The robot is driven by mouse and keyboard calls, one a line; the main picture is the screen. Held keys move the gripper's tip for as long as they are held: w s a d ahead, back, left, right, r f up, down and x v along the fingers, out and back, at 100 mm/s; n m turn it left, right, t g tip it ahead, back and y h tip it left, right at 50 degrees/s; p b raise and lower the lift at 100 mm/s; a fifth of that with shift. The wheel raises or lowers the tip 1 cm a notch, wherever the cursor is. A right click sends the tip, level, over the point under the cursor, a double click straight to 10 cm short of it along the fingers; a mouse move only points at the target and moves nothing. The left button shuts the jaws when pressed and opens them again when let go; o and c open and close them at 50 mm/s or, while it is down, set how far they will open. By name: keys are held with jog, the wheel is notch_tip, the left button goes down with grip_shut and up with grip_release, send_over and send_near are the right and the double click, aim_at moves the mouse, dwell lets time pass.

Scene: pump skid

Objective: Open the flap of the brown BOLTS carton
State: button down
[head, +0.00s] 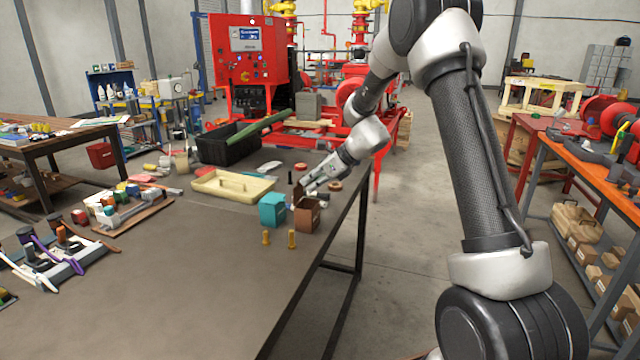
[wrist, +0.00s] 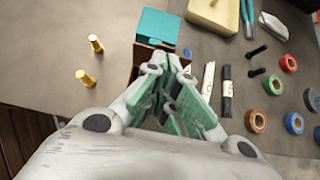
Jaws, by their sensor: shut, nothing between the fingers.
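The brown carton (head: 307,217) stands near the right edge of the dark table, just right of a teal box (head: 272,209). A brown panel (head: 298,193), which looks like its flap, stands up at the carton's far left side. The top beside it looks dark and open. No lettering is readable. My gripper (head: 305,188) is shut and empty, right at the carton's top behind the raised panel. In the wrist view, the fingers (wrist: 166,62) cover much of the carton (wrist: 146,52). I cannot tell whether they touch it.
Two yellow bolts (head: 279,239) stand in front of the boxes. A cream tray (head: 233,186) lies behind the teal box. Tape rolls (wrist: 256,121), black bolts and markers lie beside my gripper.

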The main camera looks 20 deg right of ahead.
jog(key=shift+a, duration=0.1)
jog(key=shift+w+a+r, duration=0.35)
jog(key=shift+w+a, duration=0.2)
jog(key=shift+a, duration=0.15)
jog(key=shift+d, duration=0.1)
